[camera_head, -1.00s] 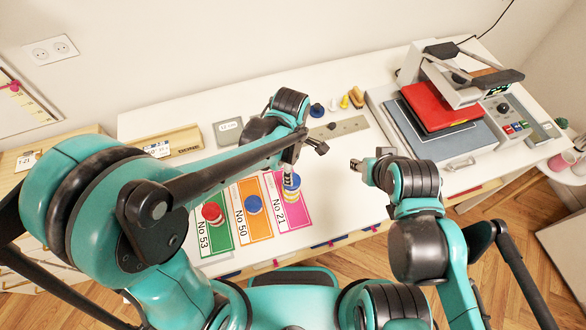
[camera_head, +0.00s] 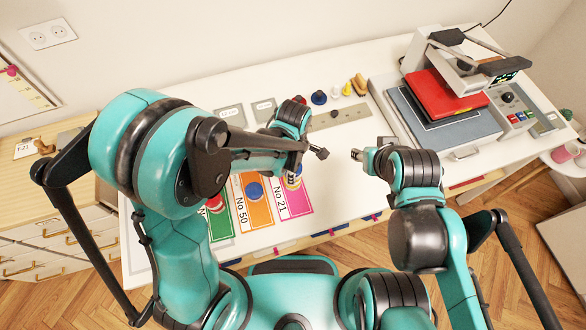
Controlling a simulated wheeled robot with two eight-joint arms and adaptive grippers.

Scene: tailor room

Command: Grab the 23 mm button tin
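I cannot read any 23 mm marking, so I cannot tell which object is the 23 mm button tin. A blue-topped round stack (camera_head: 292,177) stands on the magenta No 21 card, partly behind my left arm. A blue round piece (camera_head: 254,190) lies on the orange No 50 card. A red round piece (camera_head: 214,203) on the green card is mostly hidden. My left gripper (camera_head: 318,152) hangs over the table just behind and right of the stack; its fingers are partly hidden. My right gripper (camera_head: 360,155) is over the bare table to the right, its opening unclear.
Two grey plates (camera_head: 231,114) with small labels lie at the back left. A grey strip (camera_head: 338,116), a blue knob (camera_head: 319,97) and yellow pieces lie behind my grippers. A heat press (camera_head: 460,100) with red cloth fills the right. The table between my grippers is clear.

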